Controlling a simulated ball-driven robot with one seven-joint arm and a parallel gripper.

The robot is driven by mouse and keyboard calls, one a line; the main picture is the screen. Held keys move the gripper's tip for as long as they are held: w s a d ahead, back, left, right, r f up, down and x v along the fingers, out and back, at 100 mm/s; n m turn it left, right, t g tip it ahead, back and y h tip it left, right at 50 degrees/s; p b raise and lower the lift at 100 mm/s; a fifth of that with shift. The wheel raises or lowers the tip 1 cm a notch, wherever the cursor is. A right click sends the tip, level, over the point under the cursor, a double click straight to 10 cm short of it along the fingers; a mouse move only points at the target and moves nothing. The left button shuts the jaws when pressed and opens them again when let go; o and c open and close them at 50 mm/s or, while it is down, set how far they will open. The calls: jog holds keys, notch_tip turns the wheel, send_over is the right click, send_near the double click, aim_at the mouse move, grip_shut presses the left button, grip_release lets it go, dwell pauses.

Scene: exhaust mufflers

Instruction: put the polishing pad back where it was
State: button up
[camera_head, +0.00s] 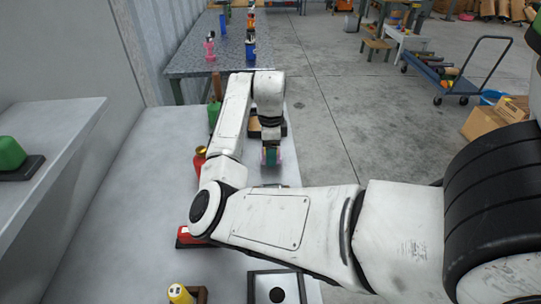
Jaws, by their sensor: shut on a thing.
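My gripper (271,150) hangs down over the right part of the light grey bench (135,235), beyond my bent arm. A dark tray with a tan inside (254,124) lies just behind the gripper, partly hidden by my arm.
A red bottle (199,160) and a green bottle (214,112) stand left of my arm. A red item (187,234), a yellow item (179,293) and a framed tray with a black disc (277,295) lie nearer. Bare bench lies left; floor lies right.

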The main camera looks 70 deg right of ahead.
jog(key=shift+f, duration=1.1)
jog(key=shift+f, duration=0.15)
jog(key=o, duration=1)
notch_tip(320, 180, up, 12)
jog(key=shift+r, duration=0.2)
